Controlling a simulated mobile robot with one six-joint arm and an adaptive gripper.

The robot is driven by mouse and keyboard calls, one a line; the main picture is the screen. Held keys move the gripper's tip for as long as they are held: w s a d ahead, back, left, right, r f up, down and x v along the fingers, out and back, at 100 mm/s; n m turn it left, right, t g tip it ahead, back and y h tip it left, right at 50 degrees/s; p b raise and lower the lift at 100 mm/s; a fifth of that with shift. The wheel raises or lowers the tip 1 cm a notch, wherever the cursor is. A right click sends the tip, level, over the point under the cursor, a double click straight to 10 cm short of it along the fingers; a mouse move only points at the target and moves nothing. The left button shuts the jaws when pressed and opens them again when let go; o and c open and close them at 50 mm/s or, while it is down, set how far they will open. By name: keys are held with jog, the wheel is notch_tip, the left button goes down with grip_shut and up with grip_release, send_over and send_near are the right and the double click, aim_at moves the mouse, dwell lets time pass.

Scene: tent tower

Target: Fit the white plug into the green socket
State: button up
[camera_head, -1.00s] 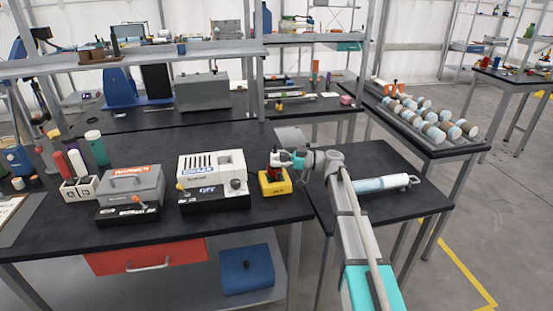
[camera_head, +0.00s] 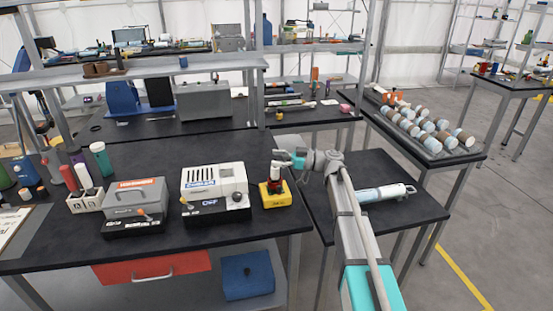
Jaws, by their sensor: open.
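My gripper (camera_head: 281,163) is small in the head view, at the end of my arm above the right side of the dark bench. It is open and close to an upright piece with a red and dark body (camera_head: 276,174), which stands on a yellow block (camera_head: 273,196). I cannot tell whether the jaws touch this piece. A white cylinder (camera_head: 83,175) stands in a white holder (camera_head: 84,203) marked with letters at the left, beside a red cylinder; I cannot tell whether it is the white plug. I cannot make out a green socket for certain.
A grey machine (camera_head: 134,205) and a white machine (camera_head: 214,186) stand between the holder and the yellow block. A green-teal cylinder (camera_head: 100,158) stands behind the holder. A side table (camera_head: 400,208) is at the right. The bench's front strip is clear.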

jog(key=shift+r+p, duration=1.3)
jog(key=shift+r, duration=0.35)
jog(key=shift+s+f, duration=0.1)
